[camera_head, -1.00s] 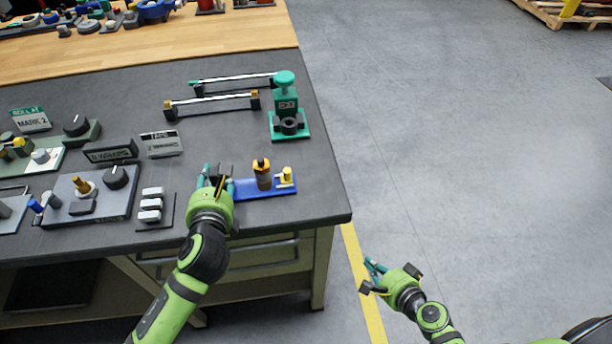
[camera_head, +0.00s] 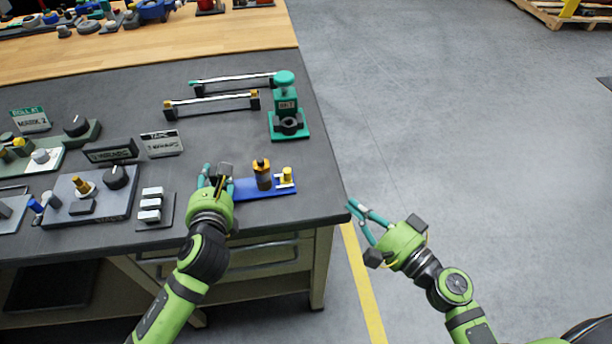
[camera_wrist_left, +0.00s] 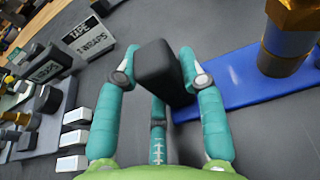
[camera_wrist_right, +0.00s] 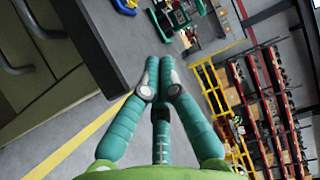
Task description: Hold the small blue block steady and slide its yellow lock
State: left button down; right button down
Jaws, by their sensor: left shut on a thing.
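The blue block (camera_head: 262,190) is a low blue base near the table's front right corner. It also shows in the left wrist view (camera_wrist_left: 235,84). A dark cylinder with a yellow top (camera_head: 262,174) stands on its middle. A small yellow lock piece (camera_head: 286,175) with a pale part sits near its right end. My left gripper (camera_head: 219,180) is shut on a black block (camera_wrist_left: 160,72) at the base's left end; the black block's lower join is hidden. My right gripper (camera_head: 352,206) is past the table's right edge, over the floor. Its fingertips meet, empty, in the right wrist view (camera_wrist_right: 160,62).
A green fixture (camera_head: 288,118) stands behind the blue base. Two rails (camera_head: 212,102) lie left of it. White switches (camera_head: 150,206), a grey panel (camera_head: 96,197) and a tape sign (camera_head: 162,144) are to the left. The table between the blue base and green fixture is clear.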

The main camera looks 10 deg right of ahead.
aim_at(286, 177)
pick_arm(q)
jog(key=shift+s+f, duration=0.1)
jog(key=shift+f, duration=0.25)
pick_arm(e)
jog(key=x, duration=1)
jog(key=shift+w+r, duration=0.1)
jog(key=shift+w, duration=0.05)
jog(key=a, duration=0.2)
jog(key=shift+w+a, duration=0.15)
jog(key=shift+a, duration=0.1)
jog(key=shift+w+a, duration=0.2)
jog(key=shift+a, duration=0.5)
